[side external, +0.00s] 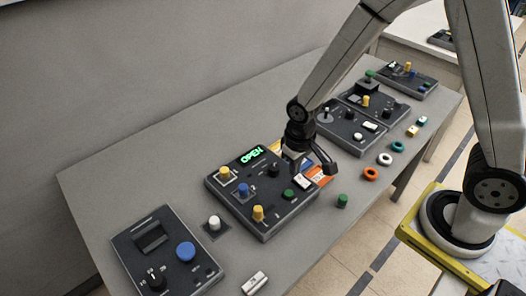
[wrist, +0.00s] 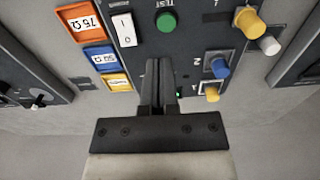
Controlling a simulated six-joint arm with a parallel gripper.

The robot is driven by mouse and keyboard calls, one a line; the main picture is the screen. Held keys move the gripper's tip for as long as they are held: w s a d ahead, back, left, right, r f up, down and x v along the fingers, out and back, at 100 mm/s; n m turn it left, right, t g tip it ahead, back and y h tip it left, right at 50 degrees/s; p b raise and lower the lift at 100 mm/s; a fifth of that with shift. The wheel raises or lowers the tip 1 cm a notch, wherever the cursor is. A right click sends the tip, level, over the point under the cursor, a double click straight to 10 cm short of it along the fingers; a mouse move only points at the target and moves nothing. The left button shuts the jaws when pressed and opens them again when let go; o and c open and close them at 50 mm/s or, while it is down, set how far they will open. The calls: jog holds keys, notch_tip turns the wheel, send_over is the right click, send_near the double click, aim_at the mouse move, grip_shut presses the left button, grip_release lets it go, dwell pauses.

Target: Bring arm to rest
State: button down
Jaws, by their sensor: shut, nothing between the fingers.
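My gripper (side external: 308,164) is over the right side of a dark control box (side external: 262,221) on the grey table. The box has a lit green "OPEN" display (side external: 252,154) and yellow, blue and green knobs. In the wrist view my gripper's fingers (wrist: 159,62) are together and empty, pointing at the box face just below a green TEST button (wrist: 165,20). A white rocker switch (wrist: 124,29) lies to their left. I cannot tell whether the fingertips touch the box.
Beside the box are orange 75 Ω (wrist: 81,24), blue 50 Ω (wrist: 99,58) and yellow (wrist: 118,82) blocks. Another panel with a blue button (side external: 185,251) stands front left. Several panels stand at the back right. Orange and teal rings (side external: 371,173) and a green cylinder (side external: 342,201) lie near the table edge.

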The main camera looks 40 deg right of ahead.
jog(key=s+d+r+t, duration=0.2)
jog(key=s+d+r, duration=0.3)
jog(key=r, duration=0.3)
jog(key=shift+s+d, duration=0.4)
jog(key=shift+d, duration=0.05)
